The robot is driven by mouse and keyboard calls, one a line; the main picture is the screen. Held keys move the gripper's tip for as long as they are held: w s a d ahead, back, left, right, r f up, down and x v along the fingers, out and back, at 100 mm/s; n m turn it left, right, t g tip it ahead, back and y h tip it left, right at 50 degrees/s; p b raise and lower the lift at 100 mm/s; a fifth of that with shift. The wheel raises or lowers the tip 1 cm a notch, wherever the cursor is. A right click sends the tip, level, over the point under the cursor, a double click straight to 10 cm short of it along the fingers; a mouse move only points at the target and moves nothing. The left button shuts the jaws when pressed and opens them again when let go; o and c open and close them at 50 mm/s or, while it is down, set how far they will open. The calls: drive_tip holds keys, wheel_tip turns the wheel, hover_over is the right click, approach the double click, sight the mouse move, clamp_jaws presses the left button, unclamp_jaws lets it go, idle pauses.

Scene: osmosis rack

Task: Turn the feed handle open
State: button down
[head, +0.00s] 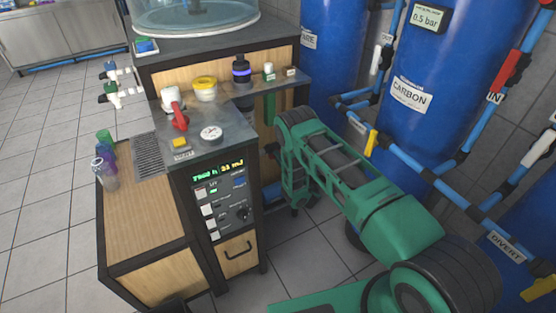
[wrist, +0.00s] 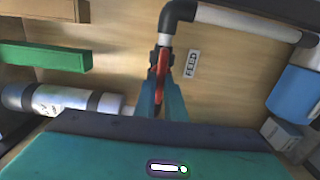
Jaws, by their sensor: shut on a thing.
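In the wrist view, the red feed handle (wrist: 162,62) is below a black pipe elbow, beside a small label reading FEED (wrist: 192,64). The handle runs roughly in line with the short pipe coming down from the elbow. My gripper (wrist: 161,88) is shut on the handle, with a teal finger on each side. The handle's lower part is hidden between the fingers. In the head view my green arm reaches in beside the wooden rack cabinet, and the fingers and handle are hidden there.
A white pipe (wrist: 245,22) runs right from the elbow. A white cylinder (wrist: 60,100) and a green bar (wrist: 45,57) are at left. A blue part (wrist: 295,92) is at right. In the head view, blue tanks (head: 410,70) and blue pipes (head: 420,165) stand close to my arm.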

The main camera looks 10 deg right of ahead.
drive_tip(key=shift+a+f, duration=0.1)
drive_tip(key=shift+a, duration=0.2)
drive_tip(key=c, duration=1.8)
unclamp_jaws()
drive_tip(key=shift+d, duration=0.1)
drive_tip(key=shift+d, duration=0.1)
drive_tip(key=v, duration=1)
drive_tip(key=shift+s, duration=0.3)
